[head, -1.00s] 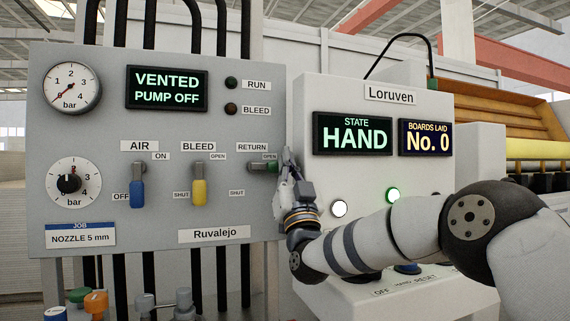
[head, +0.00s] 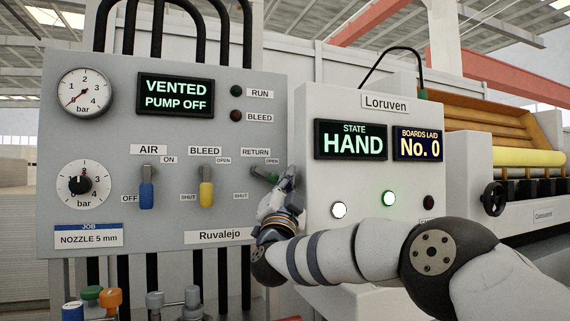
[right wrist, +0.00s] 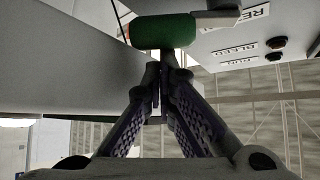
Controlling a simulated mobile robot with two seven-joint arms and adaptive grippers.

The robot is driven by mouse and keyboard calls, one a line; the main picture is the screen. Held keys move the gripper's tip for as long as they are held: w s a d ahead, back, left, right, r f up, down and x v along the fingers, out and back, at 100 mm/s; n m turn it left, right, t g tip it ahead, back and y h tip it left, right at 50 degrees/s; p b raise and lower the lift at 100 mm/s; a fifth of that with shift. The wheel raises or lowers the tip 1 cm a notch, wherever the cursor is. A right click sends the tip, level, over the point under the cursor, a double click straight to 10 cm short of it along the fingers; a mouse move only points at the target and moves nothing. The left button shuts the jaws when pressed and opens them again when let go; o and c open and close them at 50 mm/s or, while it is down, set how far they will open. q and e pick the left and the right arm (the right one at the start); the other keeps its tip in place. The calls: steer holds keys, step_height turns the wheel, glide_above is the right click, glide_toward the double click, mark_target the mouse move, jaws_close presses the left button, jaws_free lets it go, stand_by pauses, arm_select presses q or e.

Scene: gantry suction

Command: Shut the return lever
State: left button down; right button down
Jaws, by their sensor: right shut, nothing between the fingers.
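The return lever (head: 264,174) has a green handle and sits under the RETURN label at the right edge of the grey panel. It slants down to the right, below the OPEN mark and above the level of the SHUT mark. My right gripper (head: 290,178) is closed and empty at the lever's right end. In the right wrist view, the green handle (right wrist: 165,32) lies just beyond the closed fingertips (right wrist: 161,72); I cannot tell whether they touch. My left gripper is out of view.
The blue air lever (head: 147,192) and yellow bleed lever (head: 206,193) hang down to the left on the panel (head: 110,215). The white Loruven cabinet (head: 315,170) stands close to the right of my gripper. Coloured knobs (head: 112,298) are below.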

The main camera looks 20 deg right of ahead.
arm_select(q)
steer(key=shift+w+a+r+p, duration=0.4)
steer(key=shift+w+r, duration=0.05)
arm_select(e)
steer(key=a+f+m+g, duration=0.1)
steer(key=m+g, duration=0.2)
steer(key=a+f+m+g, duration=0.1)
steer(key=m+g, duration=0.1)
steer(key=m, duration=0.2)
steer(key=a+f+m+g, duration=0.1)
steer(key=m+g, duration=0.2)
steer(key=m, duration=0.1)
steer(key=shift+a+f+g+h, duration=0.3)
steer(key=shift+a+f+h, duration=0.05)
steer(key=shift+f+h, duration=0.05)
steer(key=shift+a, duration=0.1)
